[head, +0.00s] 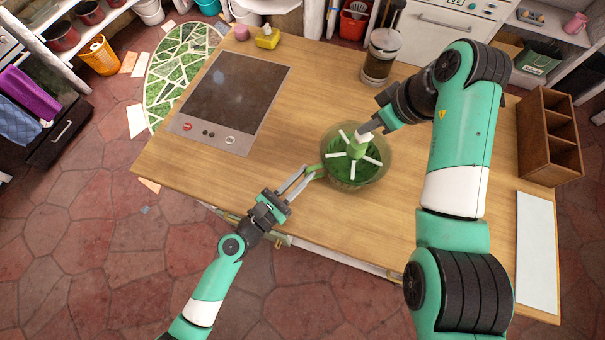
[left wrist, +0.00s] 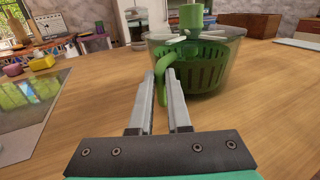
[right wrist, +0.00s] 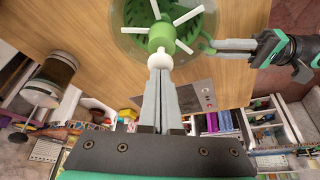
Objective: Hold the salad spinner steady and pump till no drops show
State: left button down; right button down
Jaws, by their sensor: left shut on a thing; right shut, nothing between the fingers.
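The salad spinner (head: 376,176) stands on the wooden counter, a clear bowl with a green basket inside, white spokes across the top and a green pump post (head: 355,150) in the middle. It also shows in the left wrist view (left wrist: 205,68) and the right wrist view (right wrist: 130,14). My left gripper (head: 308,174) is shut on the spinner's green side handle (left wrist: 161,84). My right gripper (right wrist: 160,68) is shut and empty, its fingertips at the white knob (right wrist: 161,60) on top of the post. Whether they press on it I cannot tell. No drops are discernible at this size.
A dark cooktop (head: 232,92) is set at the counter's left. A glass jar (head: 381,57) stands at the back. A wooden divided box (head: 549,132) and a white board (head: 537,250) lie along the right. Counter around the spinner is mostly clear.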

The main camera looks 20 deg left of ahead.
notch_tip(320, 180, down, 2)
jog(key=shift+r, duration=1.35)
jog(key=shift+f, duration=0.1)
dwell(1.2)
dwell(0.6)
dwell(1.1)
dwell(0.7)
dwell(1.1)
jog(key=shift+r, duration=0.2)
dwell(0.4)
